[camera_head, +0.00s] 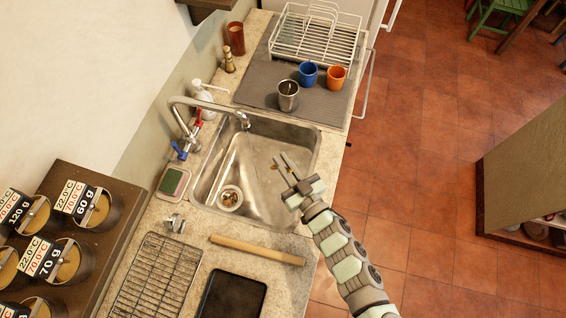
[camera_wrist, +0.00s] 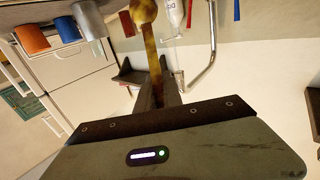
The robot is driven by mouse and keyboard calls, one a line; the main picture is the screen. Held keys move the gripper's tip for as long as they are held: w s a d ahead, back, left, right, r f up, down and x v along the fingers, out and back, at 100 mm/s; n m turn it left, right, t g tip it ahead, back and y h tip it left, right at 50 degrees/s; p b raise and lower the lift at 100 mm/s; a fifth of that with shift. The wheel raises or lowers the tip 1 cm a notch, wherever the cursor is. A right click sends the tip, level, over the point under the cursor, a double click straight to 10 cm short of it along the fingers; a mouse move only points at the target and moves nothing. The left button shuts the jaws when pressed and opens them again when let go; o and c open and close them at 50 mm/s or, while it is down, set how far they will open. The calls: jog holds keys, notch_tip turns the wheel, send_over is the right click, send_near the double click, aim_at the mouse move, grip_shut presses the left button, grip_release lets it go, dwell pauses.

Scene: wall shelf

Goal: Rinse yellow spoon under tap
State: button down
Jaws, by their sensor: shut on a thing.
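My gripper (camera_head: 284,168) is over the right part of the metal sink (camera_head: 238,210), its fingers pointing up and left. In the wrist view my gripper (camera_wrist: 158,92) is shut on the yellow spoon (camera_wrist: 154,62), whose rounded end (camera_wrist: 144,12) points away from the fingers. In the head view the spoon is too small to make out clearly. The tap (camera_head: 205,103) arches over the sink from the left, its spout end left of and above my fingers. It also shows in the wrist view (camera_wrist: 211,55), right of the spoon. No running water is visible.
Red (camera_head: 198,118) and blue (camera_head: 180,151) tap handles stand left of the sink. A metal cup (camera_head: 288,96), blue cup (camera_head: 308,75) and orange cup (camera_head: 335,78) stand on the grey mat (camera_head: 256,90) behind it. A wooden rolling pin (camera_head: 256,250) lies in front.

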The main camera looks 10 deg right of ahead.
jog(key=w+a+f+b, duration=0.2)
jog(key=w+a+b, duration=0.5)
jog(key=w, duration=0.3)
jog(key=shift+w+a+f+b, duration=0.25)
jog(key=shift+w+f+b, duration=0.1)
jog(key=shift+b, duration=0.3)
jog(key=shift+d, duration=0.1)
dwell(0.4)
jog(key=shift+w+d, duration=0.35)
jog(key=shift+d, duration=0.1)
jog(key=shift+s+a, duration=0.1)
jog(key=shift+a, duration=0.05)
jog(key=shift+s+a, duration=0.25)
jog(key=shift+a, duration=0.15)
jog(key=shift+d, duration=0.1)
